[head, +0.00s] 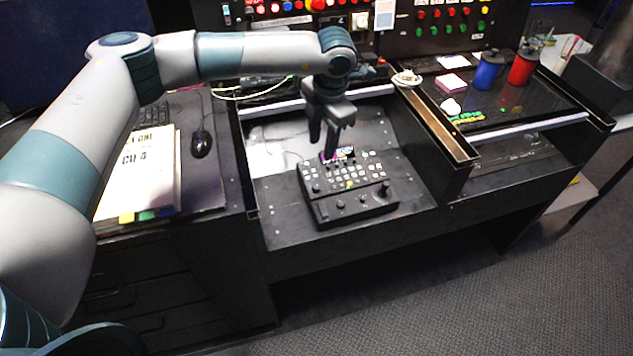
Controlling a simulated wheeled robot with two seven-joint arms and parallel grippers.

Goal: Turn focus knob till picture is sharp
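A black control box (347,190) with rows of pale buttons and several small dark knobs sits in the recessed desk bay. A small coloured screen (342,154) is at its back edge, partly behind my gripper; its picture is too small to judge for sharpness. I cannot tell which knob is the focus knob. My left gripper (324,144) points down above the back edge of the box, by the screen. A gap shows between its fingers, and I see nothing held. Whether a fingertip touches the box is unclear. My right gripper is out of view.
Left of the bay lie papers (138,175) and a black mouse (201,143). Right of it, past a raised divider (437,125), stand a blue mug (489,70) and a red mug (523,66). A panel of coloured buttons (447,22) is behind. The bay floor beside the box is clear.

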